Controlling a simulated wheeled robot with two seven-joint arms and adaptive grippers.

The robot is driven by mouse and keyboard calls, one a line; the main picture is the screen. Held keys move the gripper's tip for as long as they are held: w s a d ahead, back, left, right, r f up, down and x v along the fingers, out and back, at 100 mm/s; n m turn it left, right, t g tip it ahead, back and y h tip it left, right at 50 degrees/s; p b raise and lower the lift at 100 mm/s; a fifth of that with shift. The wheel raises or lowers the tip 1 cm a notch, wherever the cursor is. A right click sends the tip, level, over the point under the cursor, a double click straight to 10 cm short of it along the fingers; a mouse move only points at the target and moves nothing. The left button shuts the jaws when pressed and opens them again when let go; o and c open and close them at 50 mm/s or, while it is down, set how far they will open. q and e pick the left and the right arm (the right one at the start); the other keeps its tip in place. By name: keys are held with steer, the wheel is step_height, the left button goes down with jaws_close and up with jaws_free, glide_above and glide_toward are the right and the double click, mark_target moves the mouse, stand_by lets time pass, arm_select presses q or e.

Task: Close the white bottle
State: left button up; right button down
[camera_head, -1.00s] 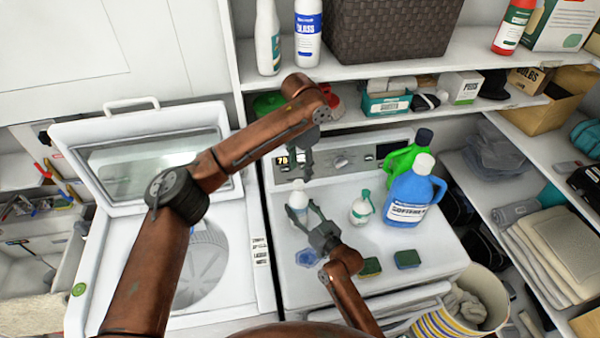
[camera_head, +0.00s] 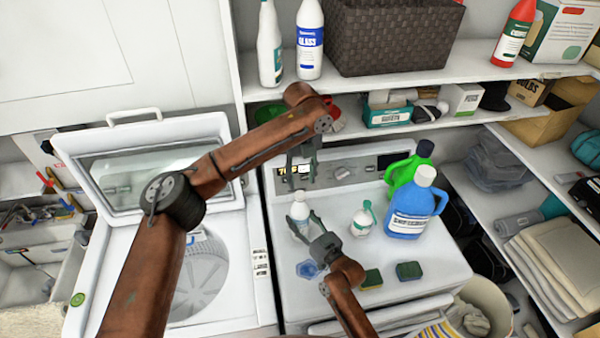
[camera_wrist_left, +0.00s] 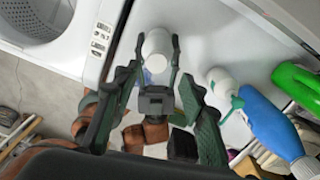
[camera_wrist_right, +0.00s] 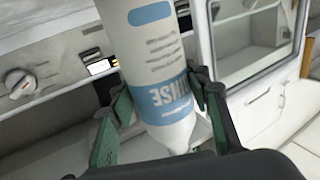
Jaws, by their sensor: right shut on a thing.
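The white bottle (camera_head: 300,212) stands on the white machine top. It also shows from above in the left wrist view (camera_wrist_left: 156,52). In the right wrist view it has a blue-banded label (camera_wrist_right: 160,80) and appears upside down. My right gripper (camera_head: 304,222) is shut around its body. My left gripper (camera_head: 301,180) hangs above the bottle's top with its fingers apart. In the left wrist view its green fingers spread either side of my right gripper. I cannot make out a separate cap; the bottle's mouth is unclear.
A small white bottle with a green top (camera_head: 362,221), a blue jug (camera_head: 410,208) and a green jug (camera_head: 402,172) stand right of the bottle. Two sponges (camera_head: 409,270) lie in front. The control panel (camera_head: 345,172) and loaded shelves are behind. An open washer (camera_head: 200,275) is at left.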

arm_select(q)
steer(key=n, duration=0.4)
steer(key=shift+r, duration=0.2)
steer(key=n, duration=0.5)
steer(key=shift+r+n, duration=0.15)
steer(key=shift+n, duration=0.15)
steer(key=n, duration=0.4)
steer(key=shift+r, duration=0.15)
steer(key=n, duration=0.3)
steer(key=shift+a+r+n, duration=0.1)
steer(key=shift+n, duration=0.3)
steer(key=n, duration=0.3)
steer(key=shift+s+r+n, duration=0.1)
steer(key=shift+r+n, duration=0.05)
steer(key=shift+n, duration=0.15)
steer(key=n, duration=0.4)
steer(key=shift+r, duration=0.1)
steer(key=n, duration=0.3)
steer(key=shift+a+r+n, duration=0.1)
steer(key=shift+n, duration=0.3)
steer(key=n, duration=0.5)
steer(key=shift+r, duration=0.15)
